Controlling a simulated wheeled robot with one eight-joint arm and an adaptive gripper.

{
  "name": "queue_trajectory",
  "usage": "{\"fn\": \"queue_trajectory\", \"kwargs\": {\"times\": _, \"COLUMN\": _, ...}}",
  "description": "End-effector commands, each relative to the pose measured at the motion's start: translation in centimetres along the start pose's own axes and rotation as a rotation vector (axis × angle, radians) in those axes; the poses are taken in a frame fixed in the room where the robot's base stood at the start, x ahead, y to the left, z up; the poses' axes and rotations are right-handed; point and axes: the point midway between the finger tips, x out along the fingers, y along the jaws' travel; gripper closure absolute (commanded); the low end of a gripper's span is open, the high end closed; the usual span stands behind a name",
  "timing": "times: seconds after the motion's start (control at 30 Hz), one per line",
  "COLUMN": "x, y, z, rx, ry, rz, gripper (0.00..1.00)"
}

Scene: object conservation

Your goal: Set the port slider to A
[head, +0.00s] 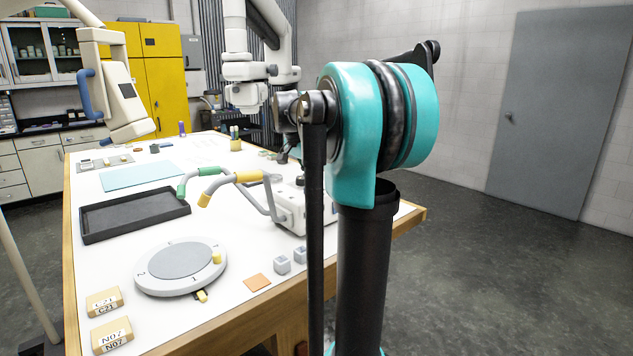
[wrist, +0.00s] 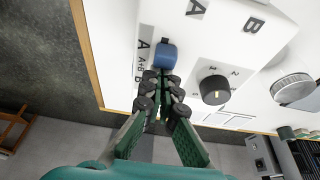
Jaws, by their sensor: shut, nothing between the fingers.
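The port slider has a blue knob (wrist: 166,53) on a white device (wrist: 205,45) in the wrist view. Printed labels A, A+B and B run along its left side. The knob appears level with the stretch between A and A+B; I cannot tell its exact setting. My gripper (wrist: 161,84) is shut and empty, its dark fingertips right beside the knob on the B side. I cannot tell whether they touch it. In the head view the white device (head: 291,218) stands at the table's right edge, partly hidden by my arm; the slider is not discernible there.
A black dial (wrist: 215,90) with numbers sits right of the slider. On the table (head: 225,308) are a round turntable (head: 181,261), a black tray (head: 135,213), labelled blocks (head: 104,301), an orange tile (head: 257,282) and small grey cubes. Curved coloured handles rise near the device.

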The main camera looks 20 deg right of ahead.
Motion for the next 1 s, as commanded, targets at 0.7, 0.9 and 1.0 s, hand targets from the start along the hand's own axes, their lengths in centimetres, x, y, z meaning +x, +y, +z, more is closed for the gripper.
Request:
{"fn": "queue_trajectory", "kwargs": {"times": 0.7, "x": -2.5, "y": -0.3, "z": -2.8, "rx": -0.008, "ry": -0.004, "rz": -0.003, "gripper": 1.0}}
{"fn": "queue_trajectory", "kwargs": {"times": 0.9, "x": -6.3, "y": -0.2, "z": -2.9, "rx": -0.008, "ry": -0.003, "rz": -0.002, "gripper": 1.0}}
{"fn": "queue_trajectory", "kwargs": {"times": 1.0, "x": -7.6, "y": -0.2, "z": -2.9, "rx": -0.006, "ry": -0.002, "rz": -0.002, "gripper": 1.0}}
